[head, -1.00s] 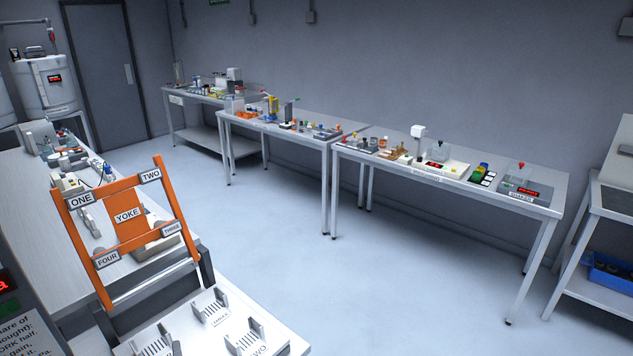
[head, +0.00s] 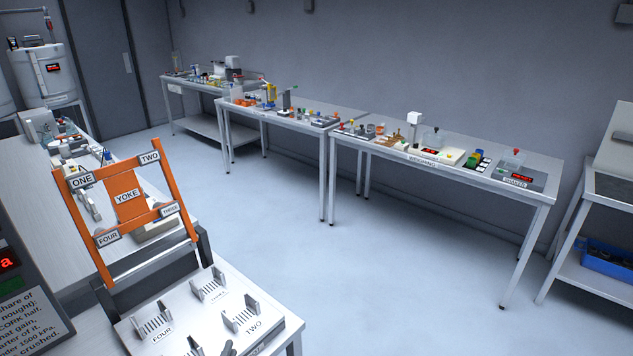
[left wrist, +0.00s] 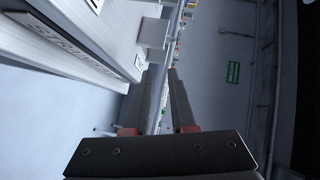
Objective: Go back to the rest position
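My right gripper is in neither view. The orange yoke frame (head: 127,196), labelled ONE to FOUR, stands tilted in a dark holder behind the plate, apart from the visible fingertips.
The white plate (head: 190,290) carries several upright slotted holders. A long bench (head: 50,220) runs along the left. Equipment tables (head: 450,175) line the back wall, and a shelf with a blue bin (head: 608,262) stands at right. The middle floor is clear.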

